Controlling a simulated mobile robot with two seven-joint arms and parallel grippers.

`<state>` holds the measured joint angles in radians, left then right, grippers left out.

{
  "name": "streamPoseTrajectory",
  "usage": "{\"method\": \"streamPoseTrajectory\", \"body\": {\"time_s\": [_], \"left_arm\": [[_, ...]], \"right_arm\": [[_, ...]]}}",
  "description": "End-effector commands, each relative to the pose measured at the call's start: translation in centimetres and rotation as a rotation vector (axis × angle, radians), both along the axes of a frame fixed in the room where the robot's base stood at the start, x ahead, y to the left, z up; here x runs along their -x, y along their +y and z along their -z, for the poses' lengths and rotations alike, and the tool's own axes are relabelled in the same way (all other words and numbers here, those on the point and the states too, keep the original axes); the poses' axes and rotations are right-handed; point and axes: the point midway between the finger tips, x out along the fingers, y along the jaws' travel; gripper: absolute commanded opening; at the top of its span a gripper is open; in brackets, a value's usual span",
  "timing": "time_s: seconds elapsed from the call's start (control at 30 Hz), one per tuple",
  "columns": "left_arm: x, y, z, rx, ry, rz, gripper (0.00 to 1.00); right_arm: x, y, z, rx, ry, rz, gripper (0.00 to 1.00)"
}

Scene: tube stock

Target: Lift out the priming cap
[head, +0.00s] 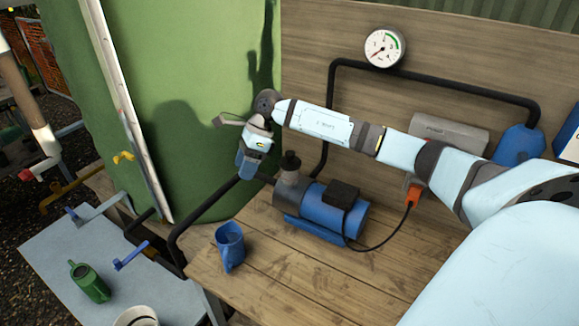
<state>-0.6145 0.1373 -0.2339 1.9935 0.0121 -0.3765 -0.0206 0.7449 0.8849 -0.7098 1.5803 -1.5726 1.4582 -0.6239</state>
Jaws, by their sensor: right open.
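The priming cap (291,160) looks like the small dark knob on top of the grey pump head (290,188). It sits upright in its place on the pump. My right gripper (246,166) hangs at the end of the right arm, to the left of the cap, in front of the green tank. It points downward, is open, and shows nothing between its jaws. It appears apart from the cap; the exact depth between them is hard to tell. My left gripper does not show.
A blue motor (335,212) adjoins the pump head. Black pipes run beside the pump and along the wooden back wall. A blue jug (230,246) stands on the wooden bench (275,280). A green watering can (89,282) stands lower left. The bench front is mostly clear.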

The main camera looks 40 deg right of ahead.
Motion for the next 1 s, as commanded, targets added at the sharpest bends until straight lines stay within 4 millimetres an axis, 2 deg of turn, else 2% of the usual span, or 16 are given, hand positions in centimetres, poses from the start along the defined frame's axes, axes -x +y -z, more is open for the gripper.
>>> {"method": "streamPoseTrajectory", "body": {"time_s": [0.03, 0.1, 0.2, 0.3, 0.43, 0.73, 1.0], "left_arm": [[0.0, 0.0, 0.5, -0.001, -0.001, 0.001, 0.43], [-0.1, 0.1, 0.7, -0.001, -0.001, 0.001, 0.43], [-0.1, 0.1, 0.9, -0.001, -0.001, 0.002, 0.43], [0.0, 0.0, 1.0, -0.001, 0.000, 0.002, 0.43], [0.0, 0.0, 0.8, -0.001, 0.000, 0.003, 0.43], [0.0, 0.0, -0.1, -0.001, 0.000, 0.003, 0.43], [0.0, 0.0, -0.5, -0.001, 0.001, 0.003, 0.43]], "right_arm": [[-0.9, -3.9, -1.7, 0.130, -0.020, -0.009, 0.63], [-1.3, -8.2, -3.8, 0.281, -0.019, -0.016, 0.63], [-1.2, -12.8, -6.3, 0.432, -0.003, -0.011, 0.63], [-1.0, -15.5, -8.0, 0.517, 0.013, -0.001, 0.63], [-0.8, -16.6, -7.7, 0.555, 0.027, 0.003, 0.63], [-0.7, -16.5, -2.1, 0.553, 0.027, 0.003, 0.63], [-0.8, -16.5, 0.2, 0.552, 0.024, 0.003, 0.63]]}}
